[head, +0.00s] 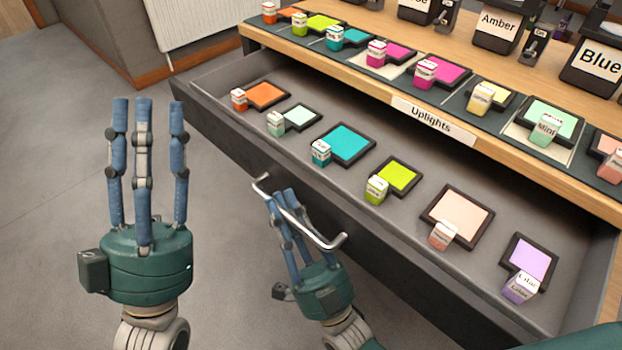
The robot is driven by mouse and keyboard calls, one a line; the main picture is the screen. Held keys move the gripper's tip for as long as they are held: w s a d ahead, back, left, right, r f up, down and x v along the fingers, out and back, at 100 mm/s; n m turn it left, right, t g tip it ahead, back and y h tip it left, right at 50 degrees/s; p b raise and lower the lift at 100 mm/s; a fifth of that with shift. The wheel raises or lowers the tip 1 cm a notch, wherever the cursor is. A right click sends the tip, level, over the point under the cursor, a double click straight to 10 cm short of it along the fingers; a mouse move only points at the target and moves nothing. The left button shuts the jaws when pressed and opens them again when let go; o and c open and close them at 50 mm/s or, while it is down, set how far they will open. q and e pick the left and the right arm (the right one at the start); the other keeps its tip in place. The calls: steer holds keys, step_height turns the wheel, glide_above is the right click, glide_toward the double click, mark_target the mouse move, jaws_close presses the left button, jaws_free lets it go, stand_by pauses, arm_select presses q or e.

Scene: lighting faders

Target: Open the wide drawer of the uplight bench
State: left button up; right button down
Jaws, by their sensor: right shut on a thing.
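The wide drawer (470,299) of the uplight bench (245,31) stands pulled well out, its inside in view. Inside lie several framed colour gels, each with a small labelled block beside it. A metal bar handle (331,243) runs along the drawer front. My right gripper (286,205) is shut on the handle, with its fingers wrapped over the bar near its middle. My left gripper (147,105) is open and empty, its fingers pointing up, to the left of the drawer and apart from it.
An "Uplights" label (430,116) is on the bench edge above the drawer. Several gels and blocks line the bench top, with dark units labelled Amber (497,25) and Blue (598,60) behind. A white radiator (196,22) is on the far wall. Grey floor at left is clear.

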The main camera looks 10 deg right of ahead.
arm_select(q)
steer(key=shift+w+d+f+g+y, duration=0.15)
steer(key=shift+w+f+g+y, duration=0.1)
steer(key=shift+w+f+g, duration=0.25)
steer(key=shift+w+d+f+g+y, duration=0.1)
steer(key=shift+w+f+g+y, duration=0.2)
steer(key=shift+w+f, duration=0.4)
arm_select(e)
steer(key=shift+s+a, duration=1.3)
steer(key=shift+a, duration=0.25)
arm_select(q)
steer(key=shift+w+r, duration=0.1)
arm_select(e)
steer(key=c, duration=1.9)
jaws_free()
arm_select(q)
steer(key=shift+h, duration=0.35)
arm_select(e)
steer(key=shift+f, duration=0.1)
steer(key=v, duration=1.2)
